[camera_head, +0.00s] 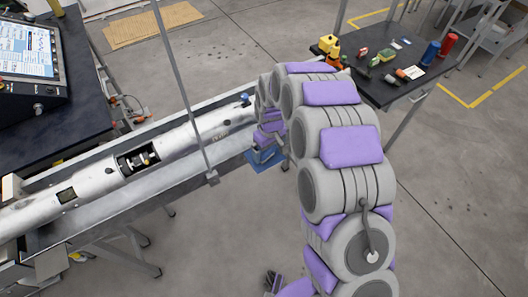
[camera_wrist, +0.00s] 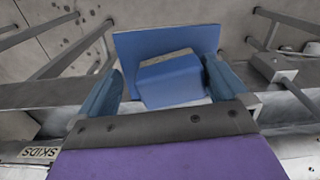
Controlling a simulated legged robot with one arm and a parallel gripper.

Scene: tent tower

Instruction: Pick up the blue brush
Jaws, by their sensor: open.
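The fingers stand apart on either side of the block, with a visible gap at the left. In the head view, my gripper (camera_head: 265,142) points down beside the metal rail, just above a blue piece (camera_head: 262,157). My arm hides part of this area.
A long silver tube (camera_head: 185,143) lies in the rail trough, with a thin upright pole (camera_head: 180,80) beside it. A dark table (camera_head: 395,92) with small tools, a blue can (camera_head: 430,53) and a red can (camera_head: 448,45) stands at back right. Open floor lies to the right.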

